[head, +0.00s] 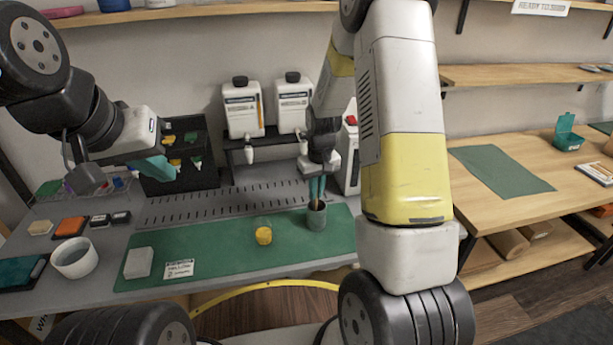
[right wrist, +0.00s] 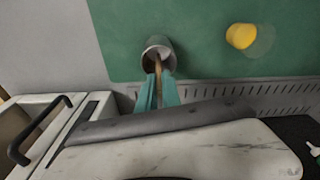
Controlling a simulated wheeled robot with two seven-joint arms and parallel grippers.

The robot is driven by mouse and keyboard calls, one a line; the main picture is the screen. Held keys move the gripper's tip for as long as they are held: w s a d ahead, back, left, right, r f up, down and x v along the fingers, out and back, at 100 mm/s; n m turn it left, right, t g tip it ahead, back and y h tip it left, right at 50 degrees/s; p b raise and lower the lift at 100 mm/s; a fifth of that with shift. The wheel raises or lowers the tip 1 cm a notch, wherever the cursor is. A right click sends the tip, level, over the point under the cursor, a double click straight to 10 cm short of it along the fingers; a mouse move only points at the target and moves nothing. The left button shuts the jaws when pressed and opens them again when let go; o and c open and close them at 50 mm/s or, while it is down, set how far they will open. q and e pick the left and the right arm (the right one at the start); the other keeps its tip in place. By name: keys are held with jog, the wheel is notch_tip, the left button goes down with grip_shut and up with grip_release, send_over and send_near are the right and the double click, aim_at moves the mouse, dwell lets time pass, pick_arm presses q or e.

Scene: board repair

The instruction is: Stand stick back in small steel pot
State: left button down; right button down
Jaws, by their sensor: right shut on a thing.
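The small steel pot (head: 316,216) stands on the green mat (head: 225,252) near its right end. In the right wrist view the pot (right wrist: 157,46) shows its open mouth. My right gripper (head: 317,192) is over the pot with its teal fingers pointing down. The fingers (right wrist: 158,88) are shut on the brown stick (right wrist: 158,63), whose far end reaches into the pot's mouth. Whether the stick touches the pot's bottom is hidden. My left gripper (head: 155,168) is raised at the left, away from the pot; its finger opening is not clear.
A yellow round piece (head: 263,236) lies on the mat left of the pot. A white block (head: 138,262), a label card (head: 180,268) and a white bowl (head: 74,258) are further left. Two white jugs (head: 242,108) stand behind. A slotted rail (head: 200,203) runs behind the mat.

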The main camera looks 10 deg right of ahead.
jog(key=c, duration=1.5)
grip_release()
jog(key=shift+c, duration=0.2)
jog(key=s+r+m+t, duration=0.1)
jog(key=s+r, duration=0.4)
jog(key=r, duration=0.7)
jog(key=s+r+t, duration=0.1)
jog(key=s+r, duration=0.4)
jog(key=r, duration=0.6)
jog(key=s+a+r+t+y, duration=0.1)
jog(key=s+r, duration=0.1)
jog(key=s, duration=0.5)
jog(key=s+a+r+m+t, duration=0.1)
jog(key=s+r, duration=0.2)
jog(key=s, duration=0.4)
jog(key=shift+s+r+t+y, duration=0.15)
jog(key=shift+r+t+y, duration=0.05)
jog(key=shift+t+y, duration=0.2)
jog(key=shift+a, duration=0.1)
